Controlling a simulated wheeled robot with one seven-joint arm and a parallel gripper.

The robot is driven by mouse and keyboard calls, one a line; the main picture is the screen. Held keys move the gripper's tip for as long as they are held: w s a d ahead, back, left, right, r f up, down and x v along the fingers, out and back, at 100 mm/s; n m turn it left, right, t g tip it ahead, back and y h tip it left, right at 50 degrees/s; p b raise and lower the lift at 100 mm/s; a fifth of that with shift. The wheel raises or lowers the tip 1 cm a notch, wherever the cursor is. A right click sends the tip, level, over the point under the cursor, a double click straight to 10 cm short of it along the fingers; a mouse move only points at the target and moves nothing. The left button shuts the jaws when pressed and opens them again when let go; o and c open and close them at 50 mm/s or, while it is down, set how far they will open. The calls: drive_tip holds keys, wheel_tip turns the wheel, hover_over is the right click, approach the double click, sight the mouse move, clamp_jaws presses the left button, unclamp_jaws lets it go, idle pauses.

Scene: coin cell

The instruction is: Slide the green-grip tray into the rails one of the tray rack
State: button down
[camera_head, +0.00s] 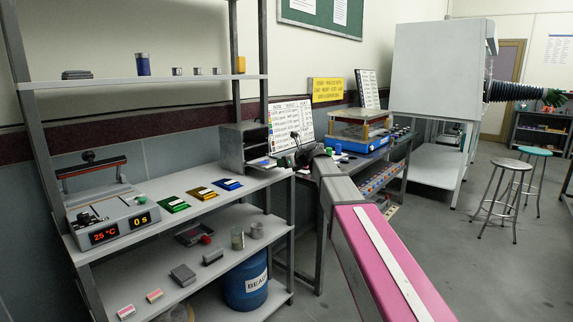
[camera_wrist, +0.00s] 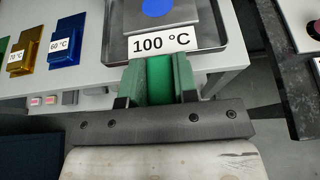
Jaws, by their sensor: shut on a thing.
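In the wrist view, my gripper (camera_wrist: 157,92) is shut on the green grip (camera_wrist: 159,80) of a shallow metal tray (camera_wrist: 222,45). The tray carries a grey plate with a blue disc and a "100 °C" label (camera_wrist: 161,43). In the head view, my gripper (camera_head: 302,152) is at the bench's right end, partly hidden by my arm. The grey tray rack (camera_head: 232,150) stands just left of it. A small part of what looks like the tray (camera_head: 262,163) shows beside the rack. I cannot tell whether the tray touches the rails.
Green (camera_head: 172,204), gold (camera_head: 201,193) and blue (camera_head: 227,184) plates lie on the bench. A heater with displays (camera_head: 108,216) stands at left. A white sign (camera_head: 291,124) is behind my gripper. A dark speckled worktop edge (camera_wrist: 288,60) lies at right in the wrist view.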

sight(261, 160)
drive_tip(key=shift+w+a, duration=1.45)
drive_tip(key=shift+a, duration=0.4)
drive_tip(key=shift+w+a, duration=1.45)
drive_tip(key=shift+a, duration=0.45)
drive_tip(key=shift+w+a, duration=1.45)
drive_tip(key=shift+a, duration=0.4)
drive_tip(key=c, duration=0.8)
unclamp_jaws()
